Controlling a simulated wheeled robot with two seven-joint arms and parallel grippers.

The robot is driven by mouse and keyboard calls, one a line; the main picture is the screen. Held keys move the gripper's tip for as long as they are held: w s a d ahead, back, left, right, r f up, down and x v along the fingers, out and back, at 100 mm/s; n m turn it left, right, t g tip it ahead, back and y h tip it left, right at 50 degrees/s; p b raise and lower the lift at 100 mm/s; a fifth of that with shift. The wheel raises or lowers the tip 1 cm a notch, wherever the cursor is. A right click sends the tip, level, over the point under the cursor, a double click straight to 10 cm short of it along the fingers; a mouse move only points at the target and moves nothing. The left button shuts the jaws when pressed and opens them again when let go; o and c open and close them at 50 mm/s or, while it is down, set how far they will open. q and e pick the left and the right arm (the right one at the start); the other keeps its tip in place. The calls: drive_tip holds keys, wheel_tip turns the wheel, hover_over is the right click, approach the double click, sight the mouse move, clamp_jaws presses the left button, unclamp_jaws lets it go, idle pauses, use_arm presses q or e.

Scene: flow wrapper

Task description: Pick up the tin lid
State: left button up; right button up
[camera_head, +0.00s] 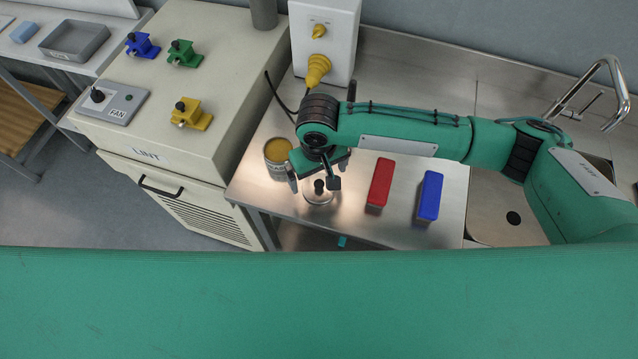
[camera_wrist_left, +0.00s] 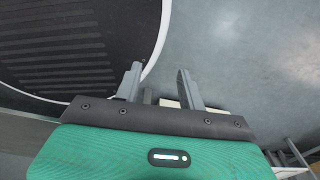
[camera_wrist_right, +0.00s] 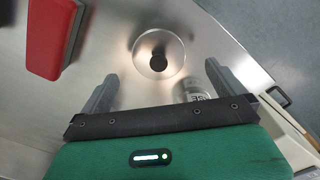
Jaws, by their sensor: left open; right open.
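The tin lid (camera_head: 318,192) is a round metal disc with a dark knob, lying flat on the steel worktop beside an open tin (camera_head: 277,156) with yellow-brown contents. In the right wrist view the lid (camera_wrist_right: 158,54) lies beyond the fingertips, roughly between their lines, and the tin (camera_wrist_right: 194,89) is partly hidden behind the right-hand finger. My right gripper (camera_head: 315,182) is open and empty above the lid; it also shows in the right wrist view (camera_wrist_right: 162,80). My left gripper (camera_wrist_left: 158,82) is open and empty over the floor, away from the worktop.
A red block (camera_head: 380,182) and a blue block (camera_head: 429,195) lie right of the lid on the worktop (camera_head: 455,205). A beige cabinet (camera_head: 225,100) stands on the left, with blue, green and yellow fixtures on top. A sink with a tap (camera_head: 610,90) is at the right.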

sight(319, 183)
drive_tip(key=shift+w+d+f+p, duration=0.1)
drive_tip(key=shift+f+p, duration=0.6)
drive_tip(key=shift+f, duration=0.25)
wheel_tip(319, 183, down, 2)
drive_tip(key=shift+f, duration=0.55)
use_arm(q)
drive_tip(key=shift+w+r, duration=0.25)
drive_tip(key=shift+r, duration=0.3)
drive_tip(key=shift+w+r, duration=0.2)
drive_tip(key=shift+r, duration=0.3)
use_arm(e)
drive_tip(key=c, duration=1)
